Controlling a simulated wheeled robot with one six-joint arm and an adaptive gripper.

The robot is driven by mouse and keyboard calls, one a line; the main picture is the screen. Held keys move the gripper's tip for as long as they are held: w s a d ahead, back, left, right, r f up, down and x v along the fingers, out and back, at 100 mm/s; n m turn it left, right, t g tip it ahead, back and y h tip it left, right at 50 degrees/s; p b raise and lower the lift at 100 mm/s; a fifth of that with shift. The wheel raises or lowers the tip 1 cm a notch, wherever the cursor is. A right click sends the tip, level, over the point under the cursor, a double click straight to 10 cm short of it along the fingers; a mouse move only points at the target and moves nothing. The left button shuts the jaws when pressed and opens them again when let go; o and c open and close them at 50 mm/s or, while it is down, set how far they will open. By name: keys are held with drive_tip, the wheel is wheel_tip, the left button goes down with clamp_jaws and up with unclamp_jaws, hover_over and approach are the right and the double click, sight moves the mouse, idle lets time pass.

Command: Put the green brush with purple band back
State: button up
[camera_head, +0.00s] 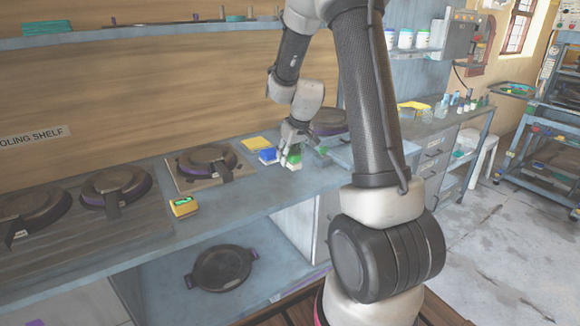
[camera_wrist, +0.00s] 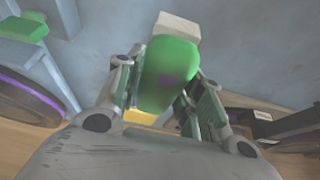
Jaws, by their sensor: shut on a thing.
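The green brush (camera_head: 294,158) is between the fingers of my gripper (camera_head: 291,148), low over the counter (camera_head: 240,205). In the wrist view the brush has a rounded green body (camera_wrist: 165,65) with a purple patch and a pale block at its far end. My gripper (camera_wrist: 168,85) is shut on the green body there. I cannot tell whether the brush touches the counter. A blue item with a pale underside (camera_head: 268,156) lies just left of it. Another green item (camera_head: 322,150) is to the right; one also shows at the upper left of the wrist view (camera_wrist: 22,28).
Dark round plates with purple edges (camera_head: 115,187) stand along the counter, one on a wooden board (camera_head: 205,165). A yellow cloth (camera_head: 256,144) lies behind the blue item. A yellow device (camera_head: 184,206) sits at the front edge. Counter is clear in front of my gripper.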

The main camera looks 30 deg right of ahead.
sight(289, 164)
drive_tip(key=shift+f, duration=1.9)
drive_tip(key=o, duration=1.1)
drive_tip(key=shift+f, duration=0.1)
drive_tip(key=v, duration=1.2)
drive_tip(key=shift+a, duration=0.1)
drive_tip(key=s+a+r, duration=0.5)
drive_tip(key=s+r, duration=0.4)
drive_tip(key=s, duration=0.7)
drive_tip(key=s+a+r, duration=0.1)
drive_tip(key=s, duration=0.4)
drive_tip(key=s+a+r, duration=0.1)
drive_tip(key=s, duration=0.4)
drive_tip(key=shift+s+a+r, duration=0.1)
drive_tip(key=shift+a+r, duration=0.05)
drive_tip(key=shift+r, duration=0.05)
